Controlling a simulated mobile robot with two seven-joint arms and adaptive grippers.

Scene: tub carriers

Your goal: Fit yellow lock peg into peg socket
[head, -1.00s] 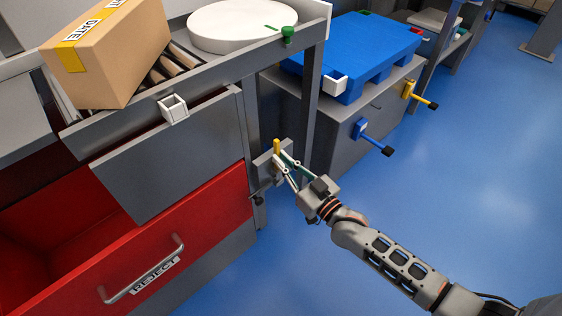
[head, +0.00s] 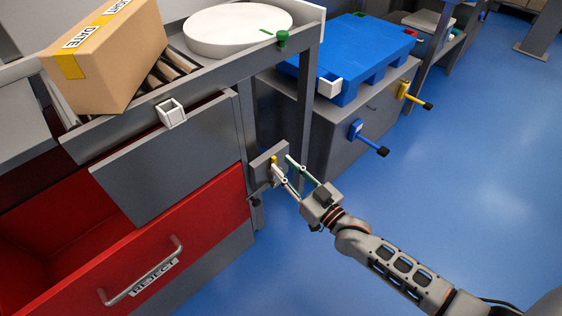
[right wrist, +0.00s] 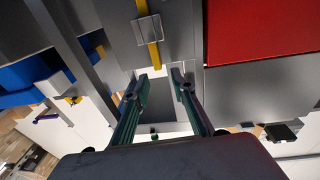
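The yellow lock peg (head: 274,160) is at a grey plate (head: 264,176) on the side of the grey frame. In the right wrist view the yellow peg (right wrist: 141,8) runs through a small grey socket (right wrist: 149,31), showing on both sides of it. Its near end lies close to the fingertips. My right gripper (head: 281,162) is open, with its fingers apart, just in front of the plate; it also shows in the right wrist view (right wrist: 160,73) with nothing between its fingers. I cannot tell whether one fingertip touches the peg. My left gripper is not in view.
A red reject drawer (head: 210,215) stands open at the left. A cardboard box (head: 115,65) and a white round disc (head: 235,25) are on the conveyor frame. A blue pallet (head: 355,50) lies on a grey cabinet with blue and yellow handles. The blue floor at right is clear.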

